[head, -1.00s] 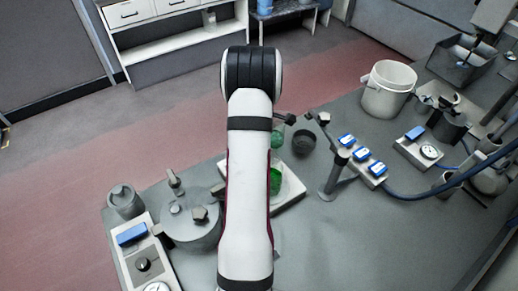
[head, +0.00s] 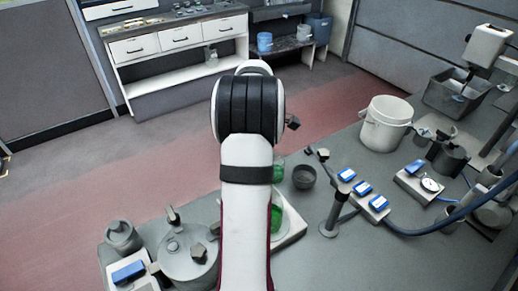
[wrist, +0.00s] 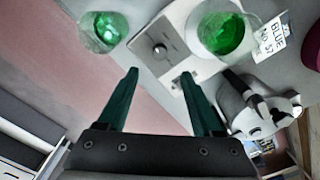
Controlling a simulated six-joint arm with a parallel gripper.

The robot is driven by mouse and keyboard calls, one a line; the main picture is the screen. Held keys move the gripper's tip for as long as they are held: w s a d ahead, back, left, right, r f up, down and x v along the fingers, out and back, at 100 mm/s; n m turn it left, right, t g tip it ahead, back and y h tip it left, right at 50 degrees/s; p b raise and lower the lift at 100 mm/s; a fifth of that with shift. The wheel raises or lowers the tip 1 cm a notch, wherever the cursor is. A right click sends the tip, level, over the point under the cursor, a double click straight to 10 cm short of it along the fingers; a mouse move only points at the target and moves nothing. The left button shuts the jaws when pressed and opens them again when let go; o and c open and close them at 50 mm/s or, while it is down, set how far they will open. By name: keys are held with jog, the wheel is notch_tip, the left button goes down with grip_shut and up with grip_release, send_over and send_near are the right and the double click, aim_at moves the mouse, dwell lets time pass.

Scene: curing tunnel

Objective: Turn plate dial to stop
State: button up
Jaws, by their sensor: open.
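In the wrist view, a pale hot plate carries a small round dial (wrist: 161,50) on its front panel. The dial lies just beyond the gap between my fingertips, apparently not touched; its exact setting is too small to read. My gripper (wrist: 159,74) is open, with two dark green fingers and nothing between them. A glass with green liquid (wrist: 225,35) stands on the plate's round top. In the head view, the white plate (head: 293,229) is partly hidden behind my arm. My gripper and the dial are hidden there.
Another green-filled beaker (wrist: 103,28) stands close to my left finger in the wrist view. In the head view, a lidded pot (head: 188,255) is left of my arm; a dark bowl (head: 303,177) and stand (head: 335,215) are right.

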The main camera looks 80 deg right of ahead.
notch_tip(320, 180, up, 5)
jog(key=shift+r, duration=0.2)
jog(key=w+a+r+m, duration=0.1)
jog(key=w+a+r, duration=0.1)
jog(key=w+a, duration=0.75)
jog(key=w+a+r+m, duration=0.1)
jog(key=w+a+r, duration=0.35)
jog(key=a, duration=0.75)
jog(key=s+a+f+m+y, duration=0.1)
jog(key=a+f+m, duration=0.1)
jog(key=a, duration=1.5)
jog(key=s+a+f+m, duration=0.1)
jog(key=s+a+f, duration=0.2)
jog(key=s+a, duration=0.5)
jog(key=shift+a+f+m+y, duration=0.25)
jog(key=shift+a+m+y, duration=0.05)
jog(key=shift+a+y, duration=0.1)
